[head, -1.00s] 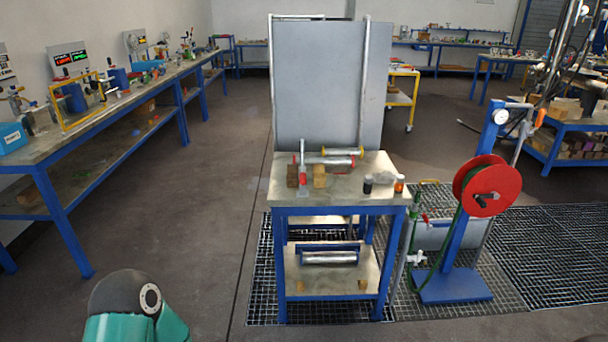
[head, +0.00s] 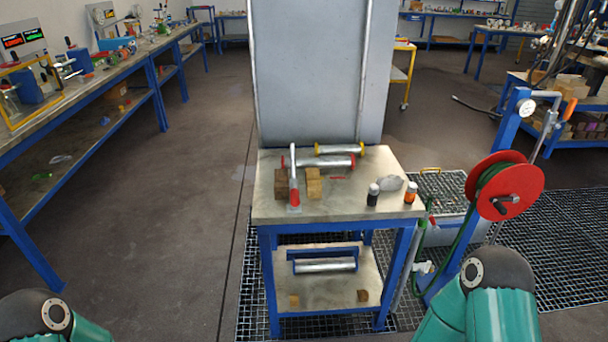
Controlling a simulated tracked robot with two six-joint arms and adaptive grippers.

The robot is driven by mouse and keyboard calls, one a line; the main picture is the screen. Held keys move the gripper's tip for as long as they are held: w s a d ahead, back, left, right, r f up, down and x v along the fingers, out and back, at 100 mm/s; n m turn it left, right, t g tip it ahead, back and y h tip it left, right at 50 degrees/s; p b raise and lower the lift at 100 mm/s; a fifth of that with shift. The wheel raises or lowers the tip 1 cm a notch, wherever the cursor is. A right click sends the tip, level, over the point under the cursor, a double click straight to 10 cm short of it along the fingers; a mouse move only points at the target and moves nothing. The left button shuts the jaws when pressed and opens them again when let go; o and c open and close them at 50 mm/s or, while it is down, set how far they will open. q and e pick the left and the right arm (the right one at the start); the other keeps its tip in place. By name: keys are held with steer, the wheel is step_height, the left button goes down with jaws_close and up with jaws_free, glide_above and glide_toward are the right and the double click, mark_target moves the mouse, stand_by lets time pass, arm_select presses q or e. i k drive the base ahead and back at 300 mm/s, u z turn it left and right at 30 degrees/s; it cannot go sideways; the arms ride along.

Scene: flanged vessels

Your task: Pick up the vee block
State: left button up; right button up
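Two wooden blocks stand on the blue-legged work table (head: 345,208) in the head view. One is a dark brown block (head: 281,184) and the other is a lighter tan block (head: 314,188), which seems notched at the top. Either could be the vee block; the shape is too small to be sure. A red and white upright tool (head: 295,180) stands between them and partly covers the dark one. Neither of my grippers is in view; only teal and black links of my arms show at the bottom corners, well apart from the blocks.
Red-ended (head: 328,162) and yellow-ended (head: 338,149) cylinders lie behind the blocks. A black bottle (head: 373,196), an orange bottle (head: 410,193) and a grey lump (head: 390,183) are at the right. A tall grey panel (head: 310,70) rises behind. A red hose reel (head: 503,185) stands at the right.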

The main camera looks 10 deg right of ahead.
mark_target(313, 182)
steer(key=z, duration=0.3)
steer(key=i, duration=0.75)
steer(key=z, duration=0.7)
steer(key=k, duration=0.75)
steer(key=z, duration=0.2)
steer(key=i, duration=0.8)
steer(key=u, duration=0.1)
